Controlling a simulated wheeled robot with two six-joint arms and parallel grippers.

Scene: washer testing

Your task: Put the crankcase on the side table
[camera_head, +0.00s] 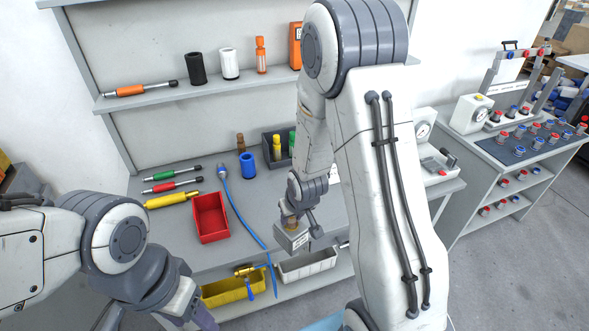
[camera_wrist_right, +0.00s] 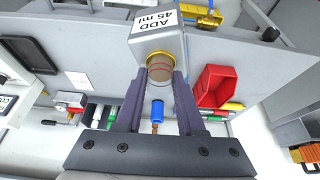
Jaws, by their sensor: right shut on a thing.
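The crankcase (camera_head: 291,238) is a small grey box with a brass-coloured neck and a white label. In the right wrist view the crankcase (camera_wrist_right: 160,42) shows its label "ADD 45 ml". My right gripper (camera_head: 292,218) is shut on its neck, and it also shows in the right wrist view (camera_wrist_right: 159,78). The crankcase appears by the front edge of the grey workbench (camera_head: 270,205); its height above it is unclear. A side table (camera_head: 482,146) stands at the right. My left gripper (camera_head: 200,315) is partly cut off at the bottom, its jaws unclear.
Yellow (camera_head: 225,292) and white (camera_head: 308,265) bins sit on a lower shelf. The side table holds racks and several red and blue capped parts.

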